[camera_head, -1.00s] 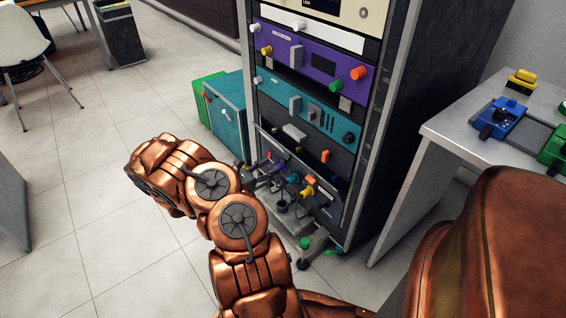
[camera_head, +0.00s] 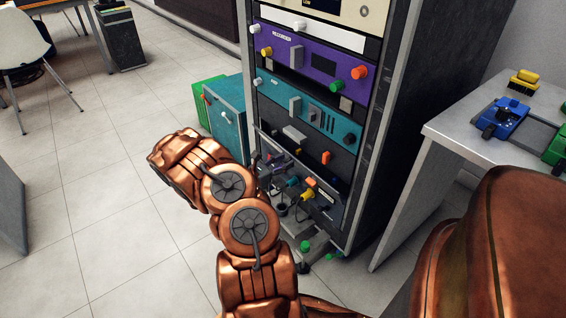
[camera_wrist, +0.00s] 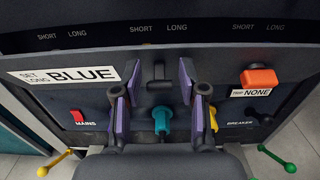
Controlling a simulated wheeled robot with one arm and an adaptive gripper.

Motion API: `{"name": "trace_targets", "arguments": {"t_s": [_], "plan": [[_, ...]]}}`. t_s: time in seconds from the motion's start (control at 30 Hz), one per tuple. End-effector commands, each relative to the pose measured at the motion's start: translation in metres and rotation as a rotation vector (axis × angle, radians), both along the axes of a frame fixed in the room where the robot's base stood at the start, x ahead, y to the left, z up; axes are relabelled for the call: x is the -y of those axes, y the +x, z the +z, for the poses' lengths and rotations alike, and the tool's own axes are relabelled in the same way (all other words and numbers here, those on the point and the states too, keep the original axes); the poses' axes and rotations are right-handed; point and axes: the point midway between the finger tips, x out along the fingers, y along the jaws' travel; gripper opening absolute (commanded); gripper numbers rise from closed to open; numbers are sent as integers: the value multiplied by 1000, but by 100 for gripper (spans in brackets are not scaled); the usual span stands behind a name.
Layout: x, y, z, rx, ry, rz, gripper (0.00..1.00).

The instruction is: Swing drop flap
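In the wrist view a dark panel (camera_wrist: 90,98) fills the middle, with a small black handle (camera_wrist: 159,76) at its upper centre. I cannot tell for sure whether this panel is the drop flap. My gripper (camera_wrist: 158,70) is open, its two purple-lined fingers apart on either side of the handle, with visible gaps. A teal knob (camera_wrist: 162,121) sits lower between the fingers. In the head view my gripper (camera_head: 276,162) is at the rack's lower section, partly hidden by my copper arm.
The panel carries a red MAINS switch (camera_wrist: 77,117), an orange block (camera_wrist: 259,78) and several labels, one reading "SET LONG BLUE". Purple (camera_head: 310,66) and teal (camera_head: 300,104) units sit above in the rack.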

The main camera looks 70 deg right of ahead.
Motion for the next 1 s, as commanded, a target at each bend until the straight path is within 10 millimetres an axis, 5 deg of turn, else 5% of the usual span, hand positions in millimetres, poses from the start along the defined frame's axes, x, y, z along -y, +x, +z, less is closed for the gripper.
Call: {"name": "trace_targets", "arguments": {"t_s": [0.37, 1.0], "plan": [[0, 0, 0, 0, 0, -1, 0], [3, -4, 6, 31, 52, -5, 0]]}}
